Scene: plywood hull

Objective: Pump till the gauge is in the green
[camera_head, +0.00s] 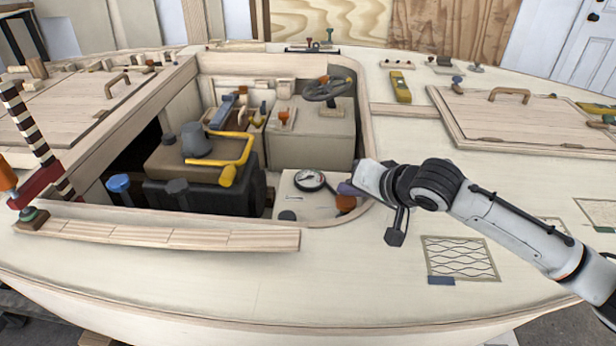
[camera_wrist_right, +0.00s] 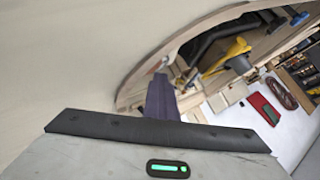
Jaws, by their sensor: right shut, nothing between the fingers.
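A round gauge (camera_head: 309,180) with a white face and black rim sits on a pale block inside the cockpit opening. Its needle and colored zone are too small to read. An orange knob (camera_head: 346,203), perhaps the pump's handle, stands just right of the gauge. My right gripper (camera_head: 347,189) is shut and empty, its dark purple fingertips right above or beside the knob; I cannot tell whether they touch it. In the right wrist view the closed fingers (camera_wrist_right: 162,97) point toward the opening's rim. My left gripper is not in view.
The opening's wooden rim (camera_head: 366,130) curves close to my right gripper. Inside are a dark engine-like block (camera_head: 215,195) with a yellow handle (camera_head: 235,160), and a steering wheel (camera_head: 327,89). A striped pole (camera_head: 30,130) stands at left. The front deck is mostly clear.

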